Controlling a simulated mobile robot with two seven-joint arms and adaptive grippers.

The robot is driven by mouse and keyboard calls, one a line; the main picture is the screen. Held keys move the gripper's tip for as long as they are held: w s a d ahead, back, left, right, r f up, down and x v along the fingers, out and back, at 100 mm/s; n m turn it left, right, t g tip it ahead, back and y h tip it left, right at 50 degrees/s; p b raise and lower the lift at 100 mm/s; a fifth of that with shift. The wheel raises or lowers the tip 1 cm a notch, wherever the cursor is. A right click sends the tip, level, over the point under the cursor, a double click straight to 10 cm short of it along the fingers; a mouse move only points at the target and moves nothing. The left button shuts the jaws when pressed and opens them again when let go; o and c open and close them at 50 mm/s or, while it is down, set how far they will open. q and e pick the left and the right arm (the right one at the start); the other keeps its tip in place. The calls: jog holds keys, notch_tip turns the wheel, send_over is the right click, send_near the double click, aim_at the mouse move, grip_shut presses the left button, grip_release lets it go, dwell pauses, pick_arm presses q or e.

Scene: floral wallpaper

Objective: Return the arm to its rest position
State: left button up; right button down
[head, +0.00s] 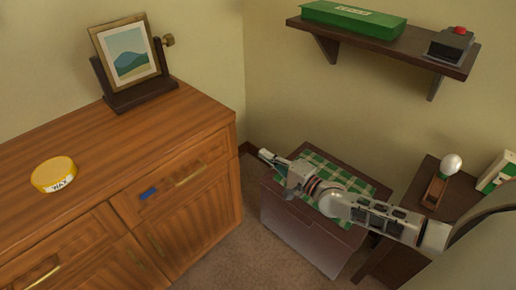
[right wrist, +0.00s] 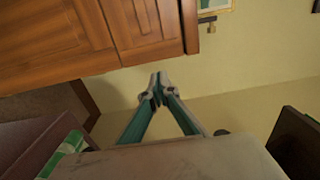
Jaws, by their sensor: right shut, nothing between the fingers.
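My right arm (head: 375,212) comes in from the right in the head view and reaches left over a low cabinet with a green checked cloth. My right gripper (head: 264,154) is at its far end, shut and empty, above the cabinet's left edge and apart from the wooden dresser. In the right wrist view the gripper (right wrist: 158,78) shows its fingertips together, with wall and dresser beyond. My left gripper is not in view.
The dresser (head: 100,150) at left bears a yellow tin (head: 54,172) and a tilting picture frame (head: 128,55). A wall shelf (head: 400,48) holds a green box (head: 352,20) and a red-button device (head: 452,44). The low cabinet (head: 300,235) stands under my arm.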

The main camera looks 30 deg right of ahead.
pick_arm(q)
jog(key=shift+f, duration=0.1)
pick_arm(e)
jog(key=shift+v, duration=0.85)
